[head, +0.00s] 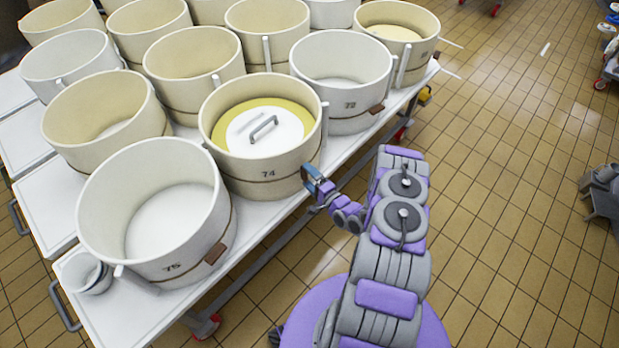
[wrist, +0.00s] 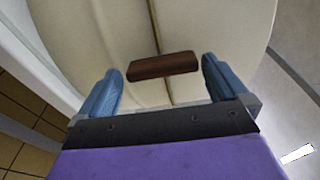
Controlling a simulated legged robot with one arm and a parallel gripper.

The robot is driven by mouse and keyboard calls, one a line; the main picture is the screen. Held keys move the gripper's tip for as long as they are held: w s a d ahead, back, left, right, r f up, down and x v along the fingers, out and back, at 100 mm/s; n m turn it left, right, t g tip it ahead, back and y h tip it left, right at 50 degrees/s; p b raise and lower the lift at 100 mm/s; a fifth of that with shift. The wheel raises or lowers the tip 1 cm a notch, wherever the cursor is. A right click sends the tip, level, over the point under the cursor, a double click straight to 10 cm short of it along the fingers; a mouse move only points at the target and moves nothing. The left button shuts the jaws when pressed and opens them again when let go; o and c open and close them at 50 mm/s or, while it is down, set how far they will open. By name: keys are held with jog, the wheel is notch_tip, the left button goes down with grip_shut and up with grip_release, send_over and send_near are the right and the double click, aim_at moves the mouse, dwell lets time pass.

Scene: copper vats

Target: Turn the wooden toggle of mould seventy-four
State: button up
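Mould seventy-four (head: 268,172) is a round cream mould with the number 74 on its front. It holds yellow contents under a white lid with a metal handle (head: 263,127). In the wrist view its wooden toggle (wrist: 163,65) is a dark brown block on a thin cord against the mould wall (wrist: 100,35). My gripper (wrist: 162,88) has its two blue fingers apart, one on each side of the toggle, with gaps between. In the head view my gripper (head: 312,182) is at the mould's lower right side and hides the toggle there.
Mould 75 (head: 165,205) stands at the front left and mould 72 (head: 345,75) behind to the right, both on the white table (head: 110,310). A small white cup (head: 85,272) is at the front left corner. The tiled floor (head: 500,200) to the right is mostly clear.

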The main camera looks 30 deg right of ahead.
jog(key=shift+s, duration=0.15)
jog(key=p+v, duration=0.3)
jog(key=v, duration=1.4)
jog(key=shift+p, duration=0.3)
